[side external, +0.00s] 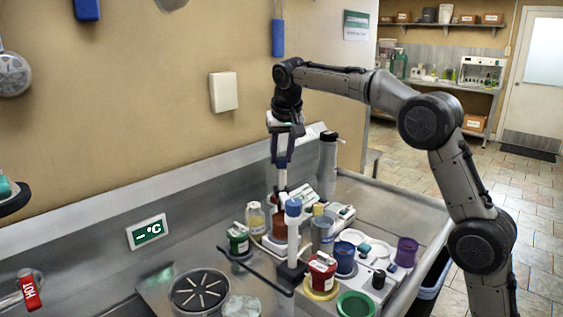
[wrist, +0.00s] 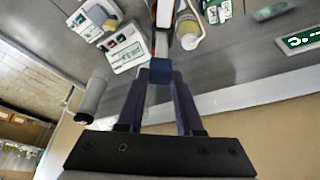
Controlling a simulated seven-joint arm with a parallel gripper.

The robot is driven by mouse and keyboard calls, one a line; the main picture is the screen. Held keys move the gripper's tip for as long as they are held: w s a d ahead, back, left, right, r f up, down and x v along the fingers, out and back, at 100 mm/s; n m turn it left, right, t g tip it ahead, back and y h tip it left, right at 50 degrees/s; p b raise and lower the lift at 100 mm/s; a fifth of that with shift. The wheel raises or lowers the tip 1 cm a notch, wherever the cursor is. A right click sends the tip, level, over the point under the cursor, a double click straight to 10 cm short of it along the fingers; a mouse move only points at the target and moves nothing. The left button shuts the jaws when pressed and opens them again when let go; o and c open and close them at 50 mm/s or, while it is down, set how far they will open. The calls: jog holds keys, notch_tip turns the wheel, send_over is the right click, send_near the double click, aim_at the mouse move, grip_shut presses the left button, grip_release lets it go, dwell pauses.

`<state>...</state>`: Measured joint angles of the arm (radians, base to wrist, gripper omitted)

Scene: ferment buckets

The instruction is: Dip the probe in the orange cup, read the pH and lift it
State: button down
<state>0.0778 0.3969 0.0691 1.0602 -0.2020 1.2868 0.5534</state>
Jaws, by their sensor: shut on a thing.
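My gripper (side external: 282,158) points down above the back of the bench, shut on the blue head of the probe (side external: 282,180). The pale probe shaft hangs upright below the fingers. The blue head also shows between my fingertips in the wrist view (wrist: 160,70).
A tall grey bottle (side external: 327,166) stands right of my gripper. A green jar (side external: 238,240), a pale yellow jar (side external: 255,218), a red jar (side external: 321,270), a blue cup (side external: 345,258) and a purple cup (side external: 406,251) crowd around.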

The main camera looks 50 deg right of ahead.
jog(key=shift+r, duration=0.45)
jog(key=c, duration=0.8)
grip_release()
jog(key=shift+c, duration=0.2)
jog(key=shift+o, duration=1.4)
jog(key=shift+f, duration=0.15)
jog(key=v, duration=1.4)
jog(key=shift+f, duration=0.1)
